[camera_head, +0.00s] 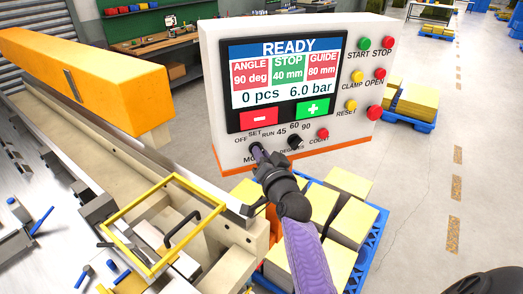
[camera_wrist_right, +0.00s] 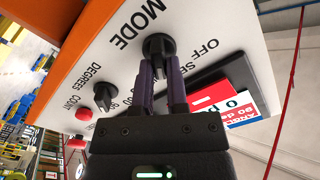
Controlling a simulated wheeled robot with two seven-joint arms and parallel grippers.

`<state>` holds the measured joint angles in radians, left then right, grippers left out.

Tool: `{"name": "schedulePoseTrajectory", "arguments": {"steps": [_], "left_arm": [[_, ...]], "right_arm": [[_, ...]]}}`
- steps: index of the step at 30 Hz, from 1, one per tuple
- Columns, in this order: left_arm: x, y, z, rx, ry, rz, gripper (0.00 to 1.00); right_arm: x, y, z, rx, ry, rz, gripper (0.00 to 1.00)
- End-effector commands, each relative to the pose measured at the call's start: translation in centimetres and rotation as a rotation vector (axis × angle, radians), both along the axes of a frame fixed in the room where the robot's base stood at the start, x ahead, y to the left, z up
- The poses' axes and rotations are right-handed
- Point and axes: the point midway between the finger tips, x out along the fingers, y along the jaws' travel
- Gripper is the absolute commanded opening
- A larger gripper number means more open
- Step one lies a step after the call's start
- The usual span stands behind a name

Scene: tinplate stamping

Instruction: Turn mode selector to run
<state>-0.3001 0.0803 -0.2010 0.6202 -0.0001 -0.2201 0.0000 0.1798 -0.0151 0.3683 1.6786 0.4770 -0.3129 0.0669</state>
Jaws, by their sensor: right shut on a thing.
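The control panel (camera_head: 215,75) is a white box with a screen that reads READY. Its mode selector is a black knob at the lower left, marked OFF, SET and RUN; in the wrist view the knob (camera_wrist_right: 158,45) stands beside the word MODE. My right gripper (camera_head: 257,152) reaches up to the panel from below. In the wrist view its two dark fingers (camera_wrist_right: 163,72) are shut on the knob, one on each side. The fingers partly cover the knob and the RUN label, so I cannot tell its exact setting. My left gripper is not in view.
The degrees knob (camera_head: 295,142) and the red count button (camera_head: 323,134) sit right of the selector. Coloured buttons line the panel's right side. A yellow frame guard (camera_head: 128,208) and an orange beam (camera_head: 85,75) are at left. Stacked blocks on a blue pallet (camera_head: 371,240) stand below.

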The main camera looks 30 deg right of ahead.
Motion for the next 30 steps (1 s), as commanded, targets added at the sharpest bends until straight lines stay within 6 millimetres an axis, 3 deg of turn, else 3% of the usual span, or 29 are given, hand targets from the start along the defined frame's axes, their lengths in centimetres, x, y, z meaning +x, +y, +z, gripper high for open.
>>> {"name": "schedulePoseTrajectory", "arguments": {"steps": [12, 28, 29, 30], "left_arm": [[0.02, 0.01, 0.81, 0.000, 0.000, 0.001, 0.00], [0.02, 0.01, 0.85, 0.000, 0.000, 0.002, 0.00], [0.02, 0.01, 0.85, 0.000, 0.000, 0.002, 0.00], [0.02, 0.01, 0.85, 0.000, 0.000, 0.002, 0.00]], "right_arm": [[-0.02, -0.06, -0.12, 0.171, -0.036, 0.000, 0.00], [-0.02, -0.06, -0.17, 0.197, -0.041, 0.000, 0.00], [-0.02, -0.06, -0.17, 0.197, -0.041, 0.000, 0.20], [-0.02, -0.06, -0.17, 0.196, -0.041, 0.000, 0.28]]}}
